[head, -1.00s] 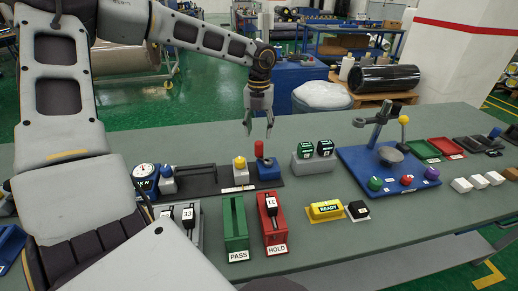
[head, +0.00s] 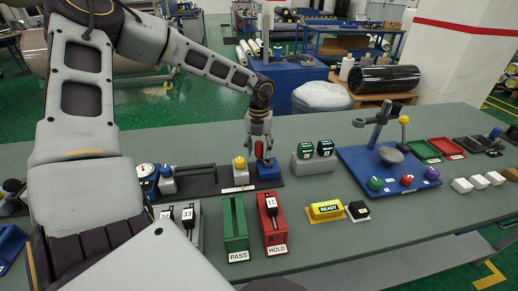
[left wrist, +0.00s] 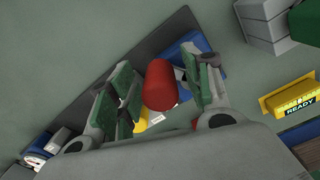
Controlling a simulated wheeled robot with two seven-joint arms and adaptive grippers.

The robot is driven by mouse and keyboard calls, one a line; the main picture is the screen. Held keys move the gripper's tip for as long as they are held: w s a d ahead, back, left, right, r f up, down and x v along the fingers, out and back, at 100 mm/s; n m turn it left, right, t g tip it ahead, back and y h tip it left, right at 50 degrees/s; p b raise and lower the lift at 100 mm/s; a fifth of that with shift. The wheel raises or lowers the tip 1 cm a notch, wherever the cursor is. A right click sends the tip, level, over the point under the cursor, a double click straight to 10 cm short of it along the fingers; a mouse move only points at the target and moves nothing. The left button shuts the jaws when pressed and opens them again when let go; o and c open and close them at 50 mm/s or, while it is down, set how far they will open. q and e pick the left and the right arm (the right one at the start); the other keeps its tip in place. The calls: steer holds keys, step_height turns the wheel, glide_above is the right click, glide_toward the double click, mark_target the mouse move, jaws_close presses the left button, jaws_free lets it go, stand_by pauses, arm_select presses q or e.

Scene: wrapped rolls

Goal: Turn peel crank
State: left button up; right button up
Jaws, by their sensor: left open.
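The peel crank's red upright handle (head: 259,148) stands above a blue block (head: 268,171) at the right end of a dark base plate on the bench. My left gripper (head: 260,156) points down over the handle, with its fingers open on either side of it. In the left wrist view the red handle (left wrist: 160,85) stands between the green-padded fingers of the gripper (left wrist: 160,78), with a gap visible on each side. The blue block (left wrist: 178,50) is partly hidden behind the handle and fingers. My right gripper is not in view.
A yellow-topped knob (head: 239,163) stands just left of the crank. A grey block with green-topped cubes (head: 315,158) is to the right. The green PASS tray (head: 235,228) and red HOLD tray (head: 272,225) are in front. Bench behind the crank is clear.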

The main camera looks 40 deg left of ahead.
arm_select(q)
steer(key=c, duration=1)
steer(key=shift+c, duration=0.2)
